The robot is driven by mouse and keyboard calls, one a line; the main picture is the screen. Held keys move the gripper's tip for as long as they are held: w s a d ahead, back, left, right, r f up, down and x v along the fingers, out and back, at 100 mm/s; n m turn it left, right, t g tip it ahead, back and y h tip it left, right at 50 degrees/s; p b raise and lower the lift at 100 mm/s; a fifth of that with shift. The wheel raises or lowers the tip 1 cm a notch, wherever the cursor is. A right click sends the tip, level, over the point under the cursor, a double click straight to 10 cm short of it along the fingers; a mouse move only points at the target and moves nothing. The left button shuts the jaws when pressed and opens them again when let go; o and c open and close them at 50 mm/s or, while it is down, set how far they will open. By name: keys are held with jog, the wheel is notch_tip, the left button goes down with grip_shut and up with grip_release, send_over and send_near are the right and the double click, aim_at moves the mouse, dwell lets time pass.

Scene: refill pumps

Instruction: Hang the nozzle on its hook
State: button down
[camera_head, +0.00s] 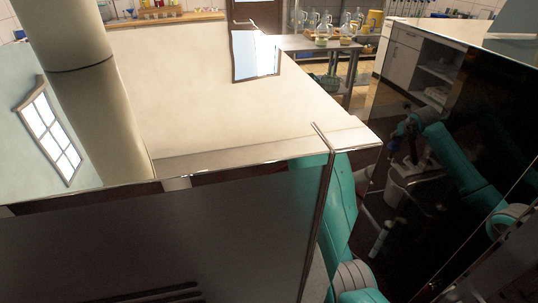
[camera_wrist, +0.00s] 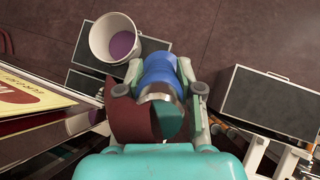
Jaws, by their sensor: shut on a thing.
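In the wrist view my gripper (camera_wrist: 159,92) is shut on the nozzle (camera_wrist: 158,70). The nozzle shows a blue part with a metallic band, and sits between the two fingers. A dark red curved piece lies against its left side; I cannot tell if it belongs to the nozzle. My own teal wrist hides what lies below. I cannot make out the hook in either view. In the head view my gripper and the nozzle are not clearly visible; part of my teal arm shows beyond the counter edge.
A white bucket (camera_wrist: 112,38) with purple contents lies beyond the gripper. A dark box (camera_wrist: 272,104) is to the right, and a yellow-and-red sign panel (camera_wrist: 30,95) is close on the left. In the head view a glossy cream-coloured top (camera_head: 200,75) and a dark reflective panel (camera_head: 450,190) flank my arm.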

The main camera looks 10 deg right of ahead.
jog(key=s+f, duration=0.1)
jog(key=s, duration=0.8)
jog(key=shift+s, duration=0.4)
jog(key=shift+w, duration=0.2)
dwell(0.4)
jog(key=shift+f, duration=1)
jog(key=c, duration=0.7)
grip_release()
